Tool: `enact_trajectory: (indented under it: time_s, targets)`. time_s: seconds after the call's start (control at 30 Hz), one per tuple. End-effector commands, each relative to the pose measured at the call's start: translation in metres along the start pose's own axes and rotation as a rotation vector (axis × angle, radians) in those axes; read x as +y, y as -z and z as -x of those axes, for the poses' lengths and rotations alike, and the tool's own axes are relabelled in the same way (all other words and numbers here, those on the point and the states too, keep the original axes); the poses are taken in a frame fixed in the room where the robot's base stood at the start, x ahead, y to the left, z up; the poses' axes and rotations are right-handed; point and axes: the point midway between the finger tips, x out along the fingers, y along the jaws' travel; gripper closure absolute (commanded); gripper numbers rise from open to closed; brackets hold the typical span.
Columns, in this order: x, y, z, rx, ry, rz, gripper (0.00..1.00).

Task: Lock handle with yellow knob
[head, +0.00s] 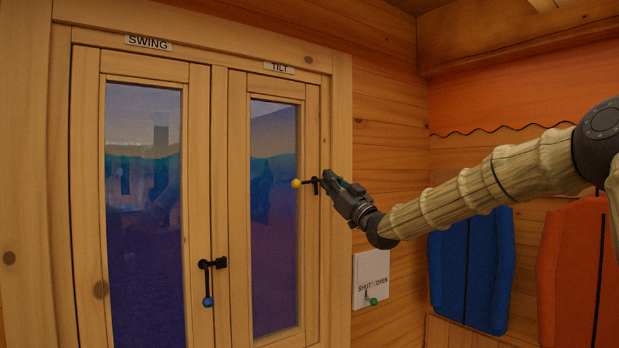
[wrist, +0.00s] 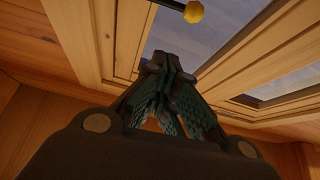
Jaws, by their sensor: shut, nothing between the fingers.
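The handle with the yellow knob (head: 296,183) is on the right window sash, under the TILT label (head: 279,68). Its black lever lies about level, with the knob pointing left. My gripper (head: 328,178) is shut and empty, beside the pivot end of this handle in the head view. I cannot tell whether they touch. In the wrist view the yellow knob (wrist: 194,12) shows at the top edge, beyond and to the right of my shut fingertips (wrist: 165,62), with a gap in the picture. The rest of that lever is mostly cut off there.
A second handle with a blue knob (head: 208,301) hangs down on the left sash, under the SWING label (head: 148,42). A white SHUT/OPEN panel (head: 371,279) with a green-knobbed lever is on the wall below my arm. Blue (head: 470,268) and orange (head: 575,275) padded panels are at right.

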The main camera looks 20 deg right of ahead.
Motion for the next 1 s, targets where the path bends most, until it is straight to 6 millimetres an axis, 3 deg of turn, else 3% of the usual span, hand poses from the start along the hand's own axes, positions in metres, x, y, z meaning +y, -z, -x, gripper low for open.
enact_trajectory:
  time_s: [0.47, 1.0]
  targets:
    - [0.0, 0.003, -0.007, 0.002, 0.001, 0.002, 1.0]
    - [0.0, 0.004, -0.086, 0.001, 0.001, 0.002, 1.0]
